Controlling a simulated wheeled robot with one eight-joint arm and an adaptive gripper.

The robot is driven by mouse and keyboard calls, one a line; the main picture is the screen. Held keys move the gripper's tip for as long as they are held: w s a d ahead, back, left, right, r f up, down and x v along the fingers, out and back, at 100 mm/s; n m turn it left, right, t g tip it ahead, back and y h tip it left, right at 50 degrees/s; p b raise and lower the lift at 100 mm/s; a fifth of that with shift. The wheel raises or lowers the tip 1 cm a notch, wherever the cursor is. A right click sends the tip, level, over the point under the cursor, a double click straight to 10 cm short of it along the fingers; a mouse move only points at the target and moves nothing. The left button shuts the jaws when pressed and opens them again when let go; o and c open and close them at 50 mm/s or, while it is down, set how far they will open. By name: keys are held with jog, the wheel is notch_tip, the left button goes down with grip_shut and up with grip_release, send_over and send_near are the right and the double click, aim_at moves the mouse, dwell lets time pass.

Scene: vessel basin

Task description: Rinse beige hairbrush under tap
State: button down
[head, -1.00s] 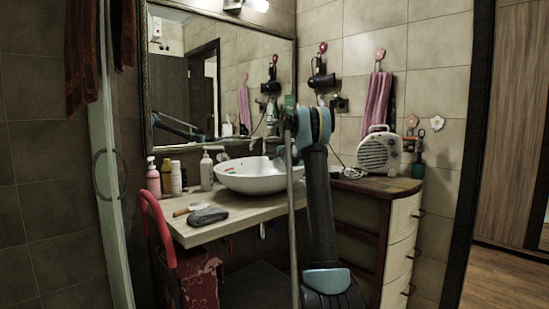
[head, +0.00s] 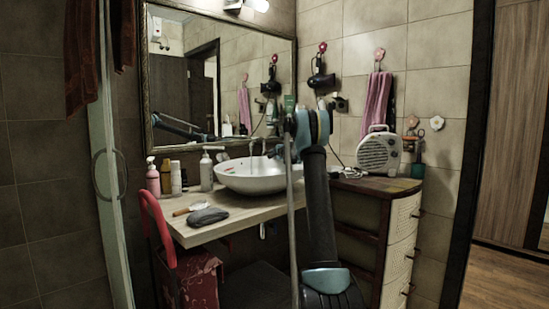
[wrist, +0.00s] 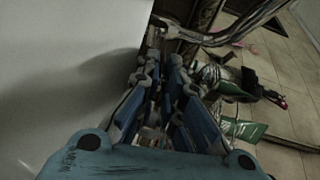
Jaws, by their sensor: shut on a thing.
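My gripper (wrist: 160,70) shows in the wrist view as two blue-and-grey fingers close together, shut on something. The held thing is mostly hidden between the fingers, and I cannot make out its shape; no beige hairbrush can be clearly identified. The white basin (head: 240,180) stands on the counter in the head view. A large smooth white surface beside the fingers in the wrist view looks like the basin (wrist: 70,60). The chrome tap (head: 254,147) rises behind the basin. In the head view my arm's upper end is at the basin's right side, and it hides the gripper.
A beige heater (head: 379,153) sits on the right cabinet. A mirror (head: 215,85) hangs behind.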

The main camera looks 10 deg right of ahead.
jog(key=c, duration=2)
grip_release()
jog(key=shift+r, duration=0.2)
jog(key=shift+c, duration=0.2)
jog(key=shift+s, duration=0.1)
jog(key=v, duration=1.1)
jog(key=shift+s+d, duration=0.2)
jog(key=shift+s, duration=0.1)
jog(key=shift+f, duration=0.1)
